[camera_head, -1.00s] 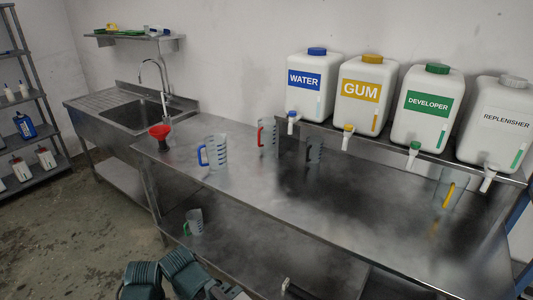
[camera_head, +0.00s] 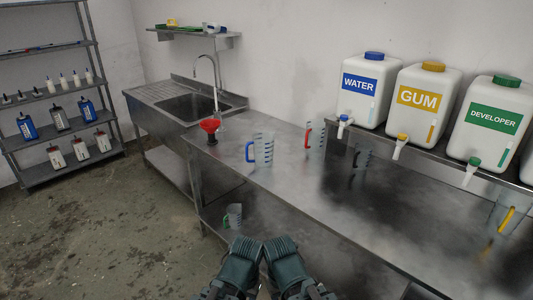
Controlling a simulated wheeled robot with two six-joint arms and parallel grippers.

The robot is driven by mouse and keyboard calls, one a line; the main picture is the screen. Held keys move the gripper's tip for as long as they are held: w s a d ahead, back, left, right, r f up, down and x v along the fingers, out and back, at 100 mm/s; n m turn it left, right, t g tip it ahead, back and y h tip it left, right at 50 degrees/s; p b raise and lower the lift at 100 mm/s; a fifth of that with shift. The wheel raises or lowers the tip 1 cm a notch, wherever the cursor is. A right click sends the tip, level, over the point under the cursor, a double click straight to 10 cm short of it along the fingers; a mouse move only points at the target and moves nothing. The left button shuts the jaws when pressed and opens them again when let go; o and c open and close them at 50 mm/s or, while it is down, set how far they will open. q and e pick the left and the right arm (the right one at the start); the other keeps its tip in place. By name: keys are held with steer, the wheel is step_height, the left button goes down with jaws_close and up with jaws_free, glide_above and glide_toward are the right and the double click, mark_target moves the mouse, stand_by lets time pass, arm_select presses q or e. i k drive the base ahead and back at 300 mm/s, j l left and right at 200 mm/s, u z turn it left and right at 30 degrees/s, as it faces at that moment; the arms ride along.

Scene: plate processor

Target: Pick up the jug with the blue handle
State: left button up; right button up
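The jug with the blue handle (camera_head: 263,150) stands upright on the steel table, towards its left end. It is clear with blue marks, and its handle points left. A clear jug with a red handle (camera_head: 316,137) stands behind it to the right. Two dark teal parts of my arms show side by side at the bottom middle, in front of the table and well apart from the jug. I make out no gripper fingertips.
Another jug (camera_head: 361,156) with a dark handle and a yellow-handled jug (camera_head: 505,215) are further right. A green-handled jug (camera_head: 233,216) is on the lower shelf. Labelled canisters (camera_head: 424,92) line the back ledge. Open floor (camera_head: 100,225) lies left of the table.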

mark_target(262, 142)
steer(key=i+j+u, duration=0.1)
steer(key=i+j, duration=0.15)
steer(key=i, duration=0.25)
steer(key=i+j, duration=0.15)
steer(key=i, duration=0.35)
steer(key=i+j+u, duration=0.15)
steer(key=i, duration=0.35)
